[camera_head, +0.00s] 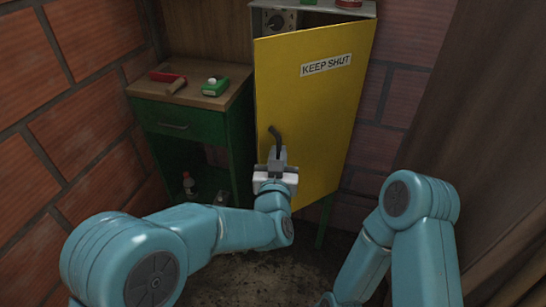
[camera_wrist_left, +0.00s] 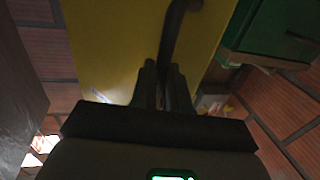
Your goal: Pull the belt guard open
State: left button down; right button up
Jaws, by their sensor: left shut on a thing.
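The belt guard (camera_head: 315,105) is a yellow door panel with a "KEEP SHUT" label, on a grey cabinet. It stands partly open, with a gap at its upper left showing the inside. Its dark curved handle (camera_head: 276,142) is at the panel's left edge. My left gripper (camera_head: 277,158) is shut on the lower part of the handle. In the left wrist view the handle (camera_wrist_left: 178,30) runs down between the fingers (camera_wrist_left: 163,85), in front of the yellow panel (camera_wrist_left: 115,45). My right arm is at the lower right, and its gripper is out of view.
A green bench (camera_head: 178,122) with a wooden top stands left of the guard. A red-handled tool (camera_head: 169,80) and a green-and-white item (camera_head: 215,86) lie on it. A bottle (camera_head: 189,184) is on its lower shelf. A brown curtain (camera_head: 480,130) hangs at right.

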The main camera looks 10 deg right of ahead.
pick_arm(q)
jog(key=shift+s+d+r+h, duration=0.15)
jog(key=shift+d+h, duration=0.15)
jog(key=shift+d, duration=0.2)
jog(key=c, duration=1.5)
grip_release()
jog(key=o, duration=0.4)
jog(key=shift+d, duration=0.15)
jog(key=shift+f, duration=0.2)
jog(key=v, duration=1.2)
jog(key=shift+r+b, duration=0.1)
jog(key=shift+b, duration=0.2)
jog(key=shift+c, duration=0.4)
